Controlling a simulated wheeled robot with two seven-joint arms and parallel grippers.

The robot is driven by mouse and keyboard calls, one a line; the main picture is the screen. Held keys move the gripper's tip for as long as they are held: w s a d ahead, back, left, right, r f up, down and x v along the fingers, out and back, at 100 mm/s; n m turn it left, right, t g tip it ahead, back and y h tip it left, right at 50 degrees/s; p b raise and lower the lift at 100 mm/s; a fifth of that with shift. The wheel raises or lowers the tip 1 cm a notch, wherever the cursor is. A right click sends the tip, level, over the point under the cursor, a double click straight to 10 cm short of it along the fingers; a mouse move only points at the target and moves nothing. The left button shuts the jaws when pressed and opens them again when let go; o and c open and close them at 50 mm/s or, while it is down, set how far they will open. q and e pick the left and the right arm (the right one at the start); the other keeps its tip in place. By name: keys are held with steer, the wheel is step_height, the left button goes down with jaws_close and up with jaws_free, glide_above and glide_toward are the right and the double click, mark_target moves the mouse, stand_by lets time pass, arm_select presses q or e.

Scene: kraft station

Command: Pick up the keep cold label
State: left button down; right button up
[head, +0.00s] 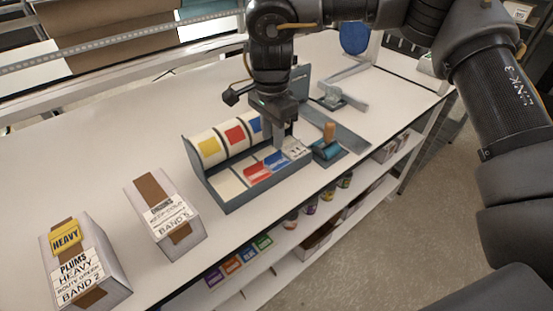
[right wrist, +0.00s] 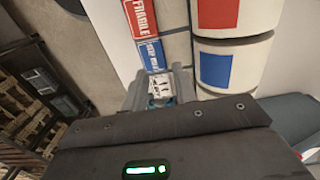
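The blue keep cold label (head: 275,160) lies on the front ledge of the grey label dispenser (head: 240,203), right of the red fragile label (head: 257,172). It also shows in the right wrist view (right wrist: 151,56), just beyond my fingers. My right gripper (head: 282,139) points down over the dispenser's right end. In the right wrist view its fingers (right wrist: 158,92) stand apart, with a white label with black marks (right wrist: 158,79) seen between them. I see nothing held. Contact with the ledge cannot be told. My left gripper is not in view.
Rolls with yellow, red and blue squares (head: 235,134) stand behind the ledge. A plums box (head: 115,284) with a yellow heavy label and an onions box (head: 192,236) stand at left. A teal, orange-handled tool (head: 326,150) is right of the dispenser. The back left table is clear.

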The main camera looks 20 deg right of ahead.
mark_target(271, 160)
steer(key=shift+w+f, duration=0.1)
steer(key=shift+f, duration=0.2)
steer(key=shift+a+f, duration=0.1)
steer(key=shift+a, duration=0.05)
steer(key=shift+f+p, duration=0.4)
step_height(271, 160, down, 4)
steer(key=shift+w+a+r+p, duration=0.1)
steer(key=shift+w+r+p, duration=0.1)
steer(key=shift+p, duration=0.35)
steer(key=shift+s+f, duration=0.1)
steer(key=shift+f, duration=0.2)
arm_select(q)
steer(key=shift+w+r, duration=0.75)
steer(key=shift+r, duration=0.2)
arm_select(e)
steer(key=shift+c, duration=0.2)
jaws_close()
